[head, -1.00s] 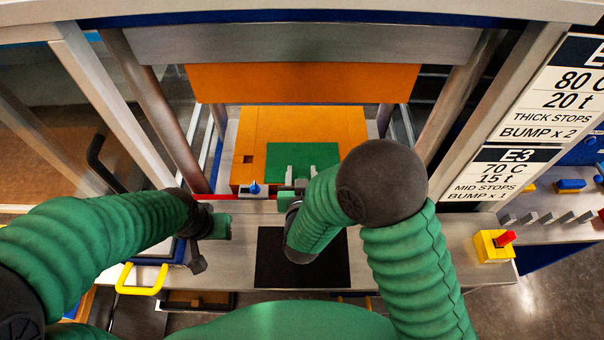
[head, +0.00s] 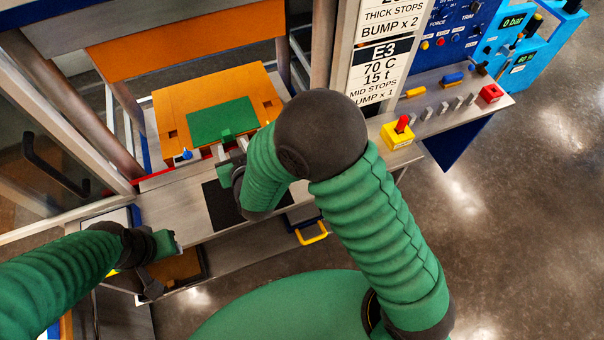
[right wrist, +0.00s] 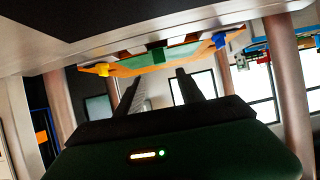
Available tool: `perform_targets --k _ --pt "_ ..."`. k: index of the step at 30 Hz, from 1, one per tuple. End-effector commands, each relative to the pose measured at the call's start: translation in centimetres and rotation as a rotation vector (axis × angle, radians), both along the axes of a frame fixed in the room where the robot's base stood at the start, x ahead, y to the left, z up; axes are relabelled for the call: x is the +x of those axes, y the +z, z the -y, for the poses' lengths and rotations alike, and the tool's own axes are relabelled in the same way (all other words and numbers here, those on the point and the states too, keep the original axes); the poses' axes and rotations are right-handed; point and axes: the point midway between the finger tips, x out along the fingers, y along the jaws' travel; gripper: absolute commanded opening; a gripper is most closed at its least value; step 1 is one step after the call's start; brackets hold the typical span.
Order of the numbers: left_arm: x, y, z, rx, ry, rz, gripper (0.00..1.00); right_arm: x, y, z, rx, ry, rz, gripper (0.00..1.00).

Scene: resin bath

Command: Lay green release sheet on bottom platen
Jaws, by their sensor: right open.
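The green release sheet (head: 210,123) lies on the orange bottom platen (head: 172,100), inside its edges, and looks flat. A small green tab (head: 227,134) stands at the sheet's near edge; it also shows in the right wrist view (right wrist: 158,55). My right gripper (head: 231,147) is at the platen's near edge, just in front of the tab. Its two fingers (right wrist: 158,84) are apart with nothing between them, and the tab is beyond their tips. My left gripper (head: 170,242) is low at the left, away from the sheet; its jaw gap is not clear.
The orange upper platen (head: 190,38) hangs above and behind, with an open gap below. A blue knob (head: 187,154) stands at the platen's front. A black mat (head: 222,205) lies on the steel shelf. A yellow box with red button (head: 397,133) is to the right.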

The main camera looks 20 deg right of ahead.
Motion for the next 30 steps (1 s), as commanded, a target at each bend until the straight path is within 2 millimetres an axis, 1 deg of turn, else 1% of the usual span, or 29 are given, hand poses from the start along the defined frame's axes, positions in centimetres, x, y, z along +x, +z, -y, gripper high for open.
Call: perform_targets --k 1,2,4,5,6,8,9,12,13,15,16,21,23,26,27,28,30 --pt "0.0 0.0 0.0 0.000 0.000 0.000 0.36 -0.2 0.6 1.5 0.015 0.009 -0.054 0.45" --pt "0.0 0.0 0.0 0.000 0.000 0.000 0.36 -0.8 0.6 2.4 0.023 0.022 -0.110 0.45" --pt "0.0 0.0 0.0 0.000 0.000 0.000 0.36 -3.4 0.7 5.5 0.034 0.045 -0.264 0.45" --pt "0.0 0.0 0.0 0.000 0.000 0.000 0.36 -5.0 0.7 6.9 0.032 0.051 -0.337 0.45" --pt "0.0 0.0 0.0 0.000 0.000 0.000 0.36 -7.5 0.5 9.0 0.026 0.050 -0.436 0.45" --pt "0.0 0.0 0.0 0.000 0.000 0.000 0.36 -11.5 0.4 12.0 0.011 0.036 -0.576 0.45" --pt "0.0 0.0 0.0 0.000 0.000 0.000 0.36 -14.0 0.4 13.8 0.001 0.020 -0.659 0.45" --pt "0.0 0.0 0.0 0.000 0.000 0.000 0.36 -18.8 0.4 16.8 -0.023 -0.015 -0.809 0.45" --pt "0.0 0.0 0.0 0.000 0.000 0.000 0.36 -19.7 0.5 17.3 -0.029 -0.021 -0.837 0.45" --pt "0.0 0.0 0.0 0.000 0.000 0.000 0.36 -20.7 0.4 17.9 -0.035 -0.030 -0.872 0.45" --pt "0.0 0.0 0.0 0.000 0.000 0.000 0.36 -20.9 0.4 18.0 -0.036 -0.031 -0.878 0.45" --pt "0.0 0.0 0.0 0.000 0.000 0.000 0.36 -20.9 0.4 17.8 -0.036 -0.030 -0.879 0.45" --pt "0.0 -0.5 0.0 0.000 0.000 0.000 0.36 -20.8 -0.1 17.8 -0.036 -0.029 -0.879 0.45" --pt "0.0 -3.2 0.0 0.000 0.000 0.000 0.36 -20.9 -2.9 17.9 -0.036 -0.029 -0.878 0.45" --pt "0.0 -4.6 0.0 0.000 0.000 0.000 0.36 -20.9 -4.2 17.9 -0.035 -0.028 -0.877 0.45" --pt "0.0 -5.5 0.0 0.000 0.000 0.000 0.36 -20.9 -5.1 17.9 -0.035 -0.028 -0.877 0.45" --pt "-0.1 -6.6 0.0 0.000 0.000 -0.001 0.36 -20.9 -6.2 17.9 -0.035 -0.028 -0.877 0.45"
